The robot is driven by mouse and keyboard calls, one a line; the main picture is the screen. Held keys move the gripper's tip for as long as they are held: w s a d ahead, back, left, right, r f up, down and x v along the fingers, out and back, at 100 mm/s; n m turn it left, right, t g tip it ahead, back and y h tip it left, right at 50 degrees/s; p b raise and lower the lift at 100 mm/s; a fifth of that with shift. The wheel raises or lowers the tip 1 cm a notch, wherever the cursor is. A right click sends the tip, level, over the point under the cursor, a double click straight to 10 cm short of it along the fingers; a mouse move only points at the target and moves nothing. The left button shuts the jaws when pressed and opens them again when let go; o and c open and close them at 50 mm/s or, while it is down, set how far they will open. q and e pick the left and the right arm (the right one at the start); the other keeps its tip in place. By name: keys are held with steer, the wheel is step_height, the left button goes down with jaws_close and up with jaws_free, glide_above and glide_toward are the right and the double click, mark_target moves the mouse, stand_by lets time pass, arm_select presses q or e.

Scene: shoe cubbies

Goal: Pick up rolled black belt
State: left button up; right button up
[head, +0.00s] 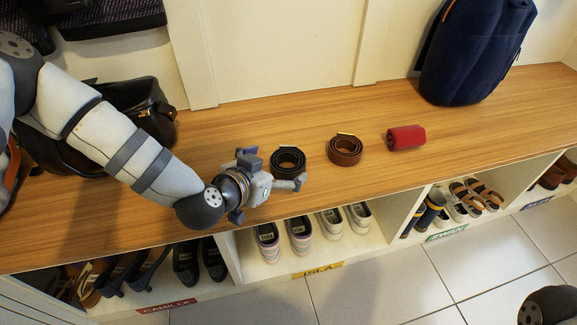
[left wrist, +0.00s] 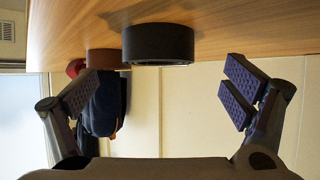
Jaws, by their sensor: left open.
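The rolled black belt (head: 289,163) stands on the wooden bench top, left of a rolled brown belt (head: 345,150). My left gripper (head: 273,168) is open, just in front of and to the left of the black belt, its fingers spread towards it. In the left wrist view the black belt (left wrist: 158,44) appears above the gap between the two open finger pads (left wrist: 160,92), with nothing between them. Whether a finger touches the belt cannot be told. My right gripper is not in view.
A red roll (head: 405,138) lies right of the brown belt. A navy backpack (head: 475,50) stands at the back right, a black bag (head: 150,115) at the left behind my arm. Cubbies below hold shoes (head: 299,235). The bench front between my gripper and the right end is clear.

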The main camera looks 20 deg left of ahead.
mark_target(287, 159)
arm_select(q)
steer(key=b+x, duration=0.2)
steer(key=x, duration=0.3)
steer(key=shift+w, duration=0.15)
steer(key=shift+r, duration=0.15)
steer(key=c, duration=1.3)
